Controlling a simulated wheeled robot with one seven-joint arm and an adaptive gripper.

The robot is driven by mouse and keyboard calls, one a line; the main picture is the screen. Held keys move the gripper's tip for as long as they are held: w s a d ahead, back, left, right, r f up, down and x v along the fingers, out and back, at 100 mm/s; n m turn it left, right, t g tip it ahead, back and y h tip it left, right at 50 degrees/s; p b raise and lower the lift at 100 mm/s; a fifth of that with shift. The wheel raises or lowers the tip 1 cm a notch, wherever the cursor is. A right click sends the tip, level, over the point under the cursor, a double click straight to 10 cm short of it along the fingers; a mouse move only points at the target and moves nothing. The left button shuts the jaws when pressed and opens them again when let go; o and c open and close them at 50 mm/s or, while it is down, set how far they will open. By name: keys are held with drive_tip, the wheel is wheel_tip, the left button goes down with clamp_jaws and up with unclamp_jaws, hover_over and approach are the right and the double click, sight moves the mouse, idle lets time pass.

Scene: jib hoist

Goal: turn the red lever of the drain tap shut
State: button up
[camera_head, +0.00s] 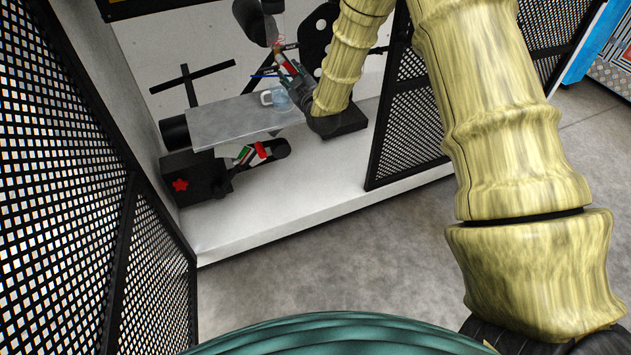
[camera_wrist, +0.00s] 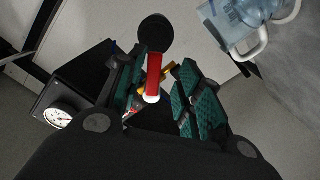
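The red lever (camera_wrist: 153,75) with a pale rounded end shows in the wrist view, between my two finger pads. A brass-coloured part of the tap (camera_wrist: 169,72) shows just to its right. My gripper (camera_wrist: 157,92) is open, with visible gaps on both sides of the lever. I cannot tell how deep the lever lies between the fingers. In the head view my gripper (camera_head: 284,64) is at the back of the bay, above the grey tabletop, with a small red and white piece, likely the lever (camera_head: 287,66), at its fingers. The tap body is mostly hidden there.
A clear bluish jug (camera_head: 279,98) stands on the grey tabletop (camera_head: 225,122), close to my gripper. A dial gauge (camera_wrist: 58,116) on a black box is left in the wrist view. A black unit with a red star knob (camera_head: 180,185) sits below. Mesh panels (camera_head: 405,120) flank the bay.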

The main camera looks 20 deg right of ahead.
drive_tip(key=s, duration=0.8)
drive_tip(key=s+a+f+m+g+p, duration=0.2)
drive_tip(key=s+f+g, duration=0.5)
drive_tip(key=s+f, duration=1)
wheel_tip(320, 180, down, 3)
drive_tip(key=shift+a+f+m+g+p, duration=0.1)
drive_tip(key=shift+a+m+g+p, duration=0.1)
drive_tip(key=shift+m+g+p, duration=0.15)
